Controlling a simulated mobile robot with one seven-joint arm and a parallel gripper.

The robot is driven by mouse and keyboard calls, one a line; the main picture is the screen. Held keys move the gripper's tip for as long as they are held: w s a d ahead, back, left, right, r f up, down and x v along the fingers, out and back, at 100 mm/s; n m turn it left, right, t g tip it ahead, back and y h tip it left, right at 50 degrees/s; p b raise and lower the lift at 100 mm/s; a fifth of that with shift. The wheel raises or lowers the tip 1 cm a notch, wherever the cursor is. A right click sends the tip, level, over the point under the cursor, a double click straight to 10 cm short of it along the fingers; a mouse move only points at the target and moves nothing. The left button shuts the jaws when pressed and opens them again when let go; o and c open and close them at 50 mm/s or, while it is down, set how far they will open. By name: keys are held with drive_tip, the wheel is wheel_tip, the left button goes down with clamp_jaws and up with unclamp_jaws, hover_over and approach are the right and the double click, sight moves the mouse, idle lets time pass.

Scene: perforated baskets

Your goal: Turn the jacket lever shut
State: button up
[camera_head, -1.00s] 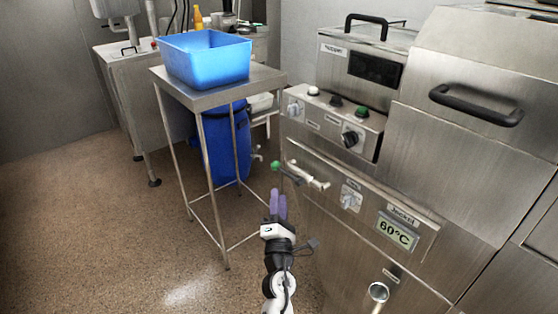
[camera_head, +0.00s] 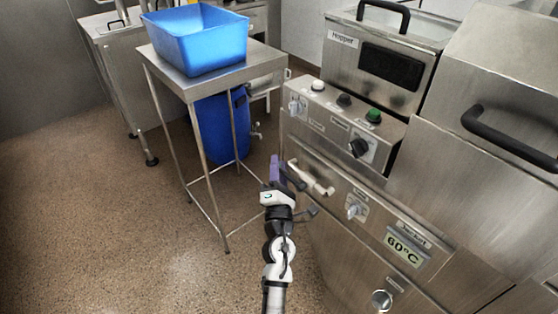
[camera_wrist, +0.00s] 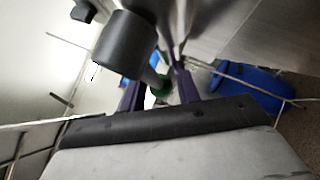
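In the head view my gripper (camera_head: 275,170), with purple fingers, is at the left front of the steel machine, at the dark lever (camera_head: 293,178) beside a steel spout-like fitting (camera_head: 314,182). The lever's green knob is hidden there by the fingers. In the wrist view the green knob (camera_wrist: 161,89) shows between the two spread fingers of my gripper (camera_wrist: 160,84), with visible gaps beside it. A dark cylinder (camera_wrist: 124,44) in front covers part of the view. I cannot tell whether a finger touches the knob.
The machine front carries a rotary knob (camera_head: 354,209) and a 60°C display (camera_head: 403,247) labelled Jacket. A steel table (camera_head: 212,83) with a blue tub (camera_head: 197,42) stands left, with a blue barrel (camera_head: 222,128) behind its legs. The floor at left is clear.

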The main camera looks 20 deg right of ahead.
drive_tip(key=shift+s, duration=0.1)
drive_tip(key=shift+c, duration=0.4)
clamp_jaws()
